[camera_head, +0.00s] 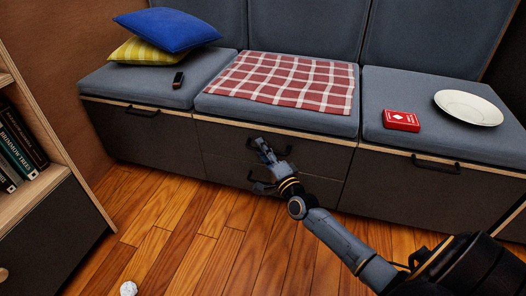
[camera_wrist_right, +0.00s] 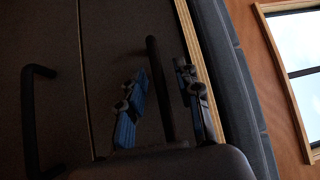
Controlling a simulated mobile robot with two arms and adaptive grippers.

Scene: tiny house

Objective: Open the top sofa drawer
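The sofa's middle section has two stacked dark drawers. The top drawer (camera_head: 218,133) sits flush with the sofa front and looks closed. Its black bar handle (camera_head: 284,151) is partly hidden by my right gripper (camera_head: 265,150). In the right wrist view the handle (camera_wrist_right: 160,85) runs between the two blue-padded fingers of my right gripper (camera_wrist_right: 160,100). The fingers stand apart on either side of the bar, with gaps visible. The lower drawer (camera_head: 222,168) is also closed, and its handle (camera_wrist_right: 35,115) shows at the left in the wrist view. My left gripper is out of view.
A red checked cloth (camera_head: 285,82), pillows (camera_head: 165,30), a dark remote (camera_head: 178,80), a red card box (camera_head: 401,121) and a white plate (camera_head: 468,107) lie on the seats. A bookshelf (camera_head: 45,190) stands left. The wooden floor is mostly free, with a small white ball (camera_head: 128,289).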

